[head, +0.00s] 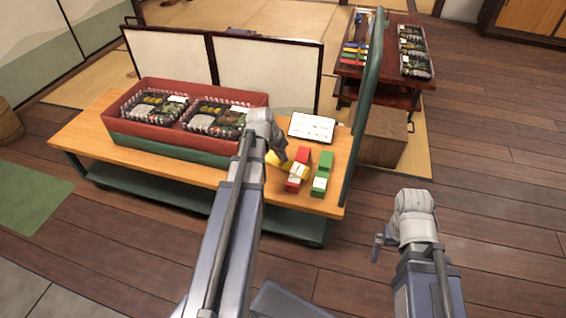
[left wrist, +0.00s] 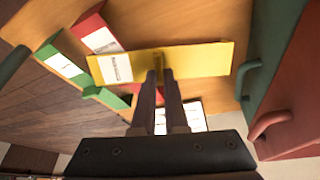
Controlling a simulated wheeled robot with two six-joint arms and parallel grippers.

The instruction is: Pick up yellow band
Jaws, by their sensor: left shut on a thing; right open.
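The yellow band (left wrist: 205,60) is a long flat strip with a white label. My left gripper (left wrist: 160,75) is shut on it near its middle in the left wrist view. In the head view the yellow band (head: 274,158) shows partly beside the left gripper (head: 284,158), over the right part of the wooden cart top. I cannot tell whether the band still touches the cart top. My right gripper (head: 380,243) is open, low at the right, away from the cart, and seems empty.
A red band (head: 299,170) and a green band (head: 322,173) lie right of the yellow one. A white sheet (head: 312,127) lies behind them. A red and green crate (head: 255,99) with packed lunch boxes stands left. The cart's green handle (head: 366,110) rises at the right.

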